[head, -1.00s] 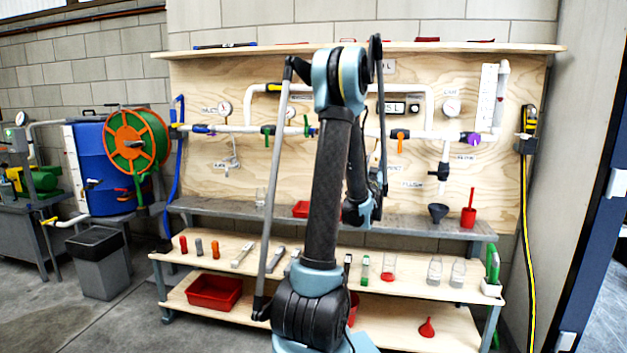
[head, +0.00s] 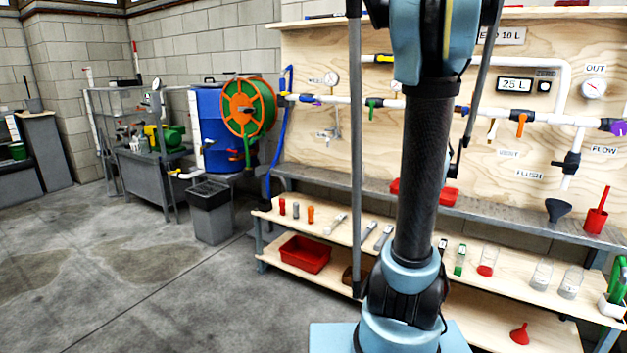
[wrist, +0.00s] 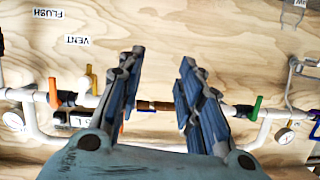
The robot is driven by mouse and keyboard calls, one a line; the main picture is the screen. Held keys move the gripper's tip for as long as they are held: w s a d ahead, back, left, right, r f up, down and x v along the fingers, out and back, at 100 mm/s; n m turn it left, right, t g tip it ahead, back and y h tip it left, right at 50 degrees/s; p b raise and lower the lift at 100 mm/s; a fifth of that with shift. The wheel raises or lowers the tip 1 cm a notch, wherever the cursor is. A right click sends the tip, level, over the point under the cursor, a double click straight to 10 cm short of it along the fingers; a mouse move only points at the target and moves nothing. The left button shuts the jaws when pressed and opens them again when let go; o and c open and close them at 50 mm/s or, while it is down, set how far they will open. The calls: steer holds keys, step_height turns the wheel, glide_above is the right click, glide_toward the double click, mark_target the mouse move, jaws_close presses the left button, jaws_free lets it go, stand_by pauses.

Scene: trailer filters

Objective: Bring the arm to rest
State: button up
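My arm (head: 417,165) stands upright in front of the plywood panel (head: 330,55) in the head view, its upper end cut off by the top edge. My gripper (wrist: 161,58) shows only in the wrist view. Its two blue-grey fingers are spread apart, with nothing held between them. Behind them, the wrist view shows the panel upside down, with a white pipe run (wrist: 170,107) and its brass-coloured middle piece passing behind the fingers. I cannot tell the exact distance from the fingertips to the panel.
A wooden bench (head: 330,236) below the panel carries small cartridges and jars. A red bin (head: 305,254) sits on its lower shelf. A blue barrel (head: 208,125), a hose reel (head: 248,107) and a grey waste bin (head: 210,212) stand left. The concrete floor (head: 120,270) at left is open.

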steer(key=s+a+f+n+g+y, duration=0.2)
steer(key=s+a+f, duration=0.3)
steer(key=s+a, duration=0.3)
steer(key=s+a+f+n+g+y, duration=0.2)
steer(key=s+a+f+g, duration=0.3)
steer(key=s+a, duration=0.4)
steer(key=s+a+f+n+g+y, duration=0.2)
steer(key=s+a+f, duration=0.4)
steer(key=s, duration=1)
steer(key=a+n+g, duration=0.1)
steer(key=a, duration=0.1)
steer(key=shift+s+a+f+g+y, duration=0.2)
steer(key=shift+a+f+g+y, duration=0.1)
steer(key=shift+f+y, duration=0.1)
steer(key=shift+w+f, duration=0.15)
steer(key=shift+w, duration=0.35)
